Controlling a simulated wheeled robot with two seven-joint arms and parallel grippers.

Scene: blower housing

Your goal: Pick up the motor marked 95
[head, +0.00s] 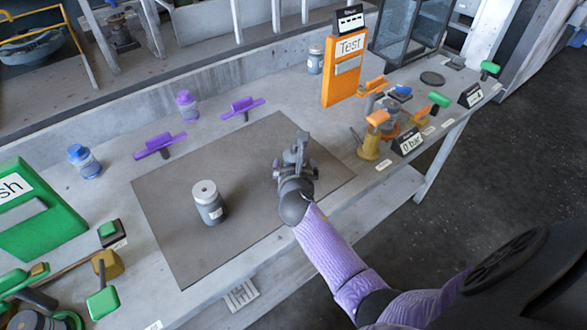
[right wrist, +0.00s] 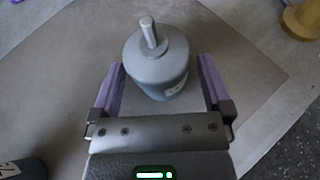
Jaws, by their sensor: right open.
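A grey cylindrical motor (right wrist: 158,62) with a short shaft stands on the grey mat (head: 180,250). In the right wrist view it sits between the two purple fingers of my right gripper (right wrist: 160,80), with a gap on each side. Its white label is only partly seen and I cannot read the number. In the head view my right gripper (head: 297,160) covers this motor almost entirely. A second grey motor (head: 209,203) with a small, unreadable label stands upright on the mat, left of my right gripper. My left gripper is not in view.
An orange Test board (head: 344,70) stands behind the mat. Orange and green tools (head: 385,115) and the "0 bar" sign (head: 408,142) crowd the right. Purple-topped (head: 187,106) and blue-topped (head: 84,161) containers and purple clamps (head: 160,145) stand behind. A green case (head: 40,225) is at left.

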